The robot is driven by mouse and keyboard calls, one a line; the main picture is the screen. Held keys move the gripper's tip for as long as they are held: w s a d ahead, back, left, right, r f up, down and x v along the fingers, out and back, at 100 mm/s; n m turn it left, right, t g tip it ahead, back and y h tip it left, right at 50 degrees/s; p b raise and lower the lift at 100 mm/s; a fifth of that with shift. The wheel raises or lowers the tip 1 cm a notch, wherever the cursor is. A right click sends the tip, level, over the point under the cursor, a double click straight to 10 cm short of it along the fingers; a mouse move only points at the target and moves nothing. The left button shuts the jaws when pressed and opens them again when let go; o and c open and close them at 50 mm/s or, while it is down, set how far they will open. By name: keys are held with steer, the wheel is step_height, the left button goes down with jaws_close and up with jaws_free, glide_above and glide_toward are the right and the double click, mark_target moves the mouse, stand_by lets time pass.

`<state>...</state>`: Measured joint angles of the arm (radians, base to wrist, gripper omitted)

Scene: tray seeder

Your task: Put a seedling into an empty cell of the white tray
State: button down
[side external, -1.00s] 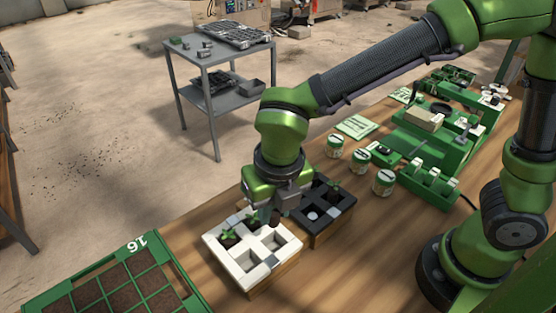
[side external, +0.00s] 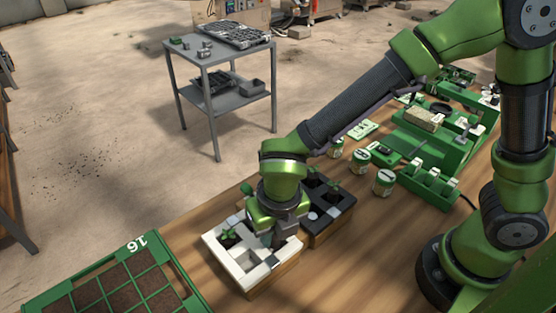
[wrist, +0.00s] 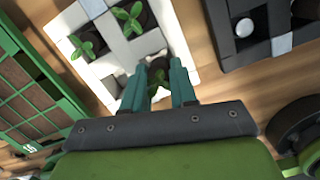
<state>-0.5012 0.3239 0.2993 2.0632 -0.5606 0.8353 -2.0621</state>
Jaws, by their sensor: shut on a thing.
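The white tray (side external: 236,268) stands on a wooden block on the bench; it also shows in the wrist view (wrist: 108,58). One seedling (side external: 229,235) sits in its left cell in the side view. The wrist view shows two seedlings, one at the left (wrist: 86,44) and one at the top (wrist: 131,17). The near cell in the side view looks empty. My gripper (side external: 277,242) is low over the tray's right cell; its fingers (wrist: 161,76) are shut on a seedling, whose dark plug shows between them. The fingers hide most of it, and its depth in the cell is unclear.
A black tray (side external: 322,236) holding seedlings and a white ball (side external: 313,216) stands close behind the white tray. A green crate (side external: 165,262) of soil cells lies at the left. Small jars (side external: 384,182) and a green rack (side external: 430,186) are at the right.

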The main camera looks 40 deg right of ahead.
steer(key=shift+f, duration=0.1)
steer(key=c, duration=0.8)
jaws_free()
steer(key=r, duration=0.5)
steer(key=s+r, duration=0.1)
steer(key=r, duration=0.5)
steer(key=s+r, duration=0.1)
steer(key=r, duration=0.4)
steer(key=shift+s+a+r, duration=0.25)
steer(key=shift+a+r, duration=0.05)
steer(key=shift+r, duration=0.05)
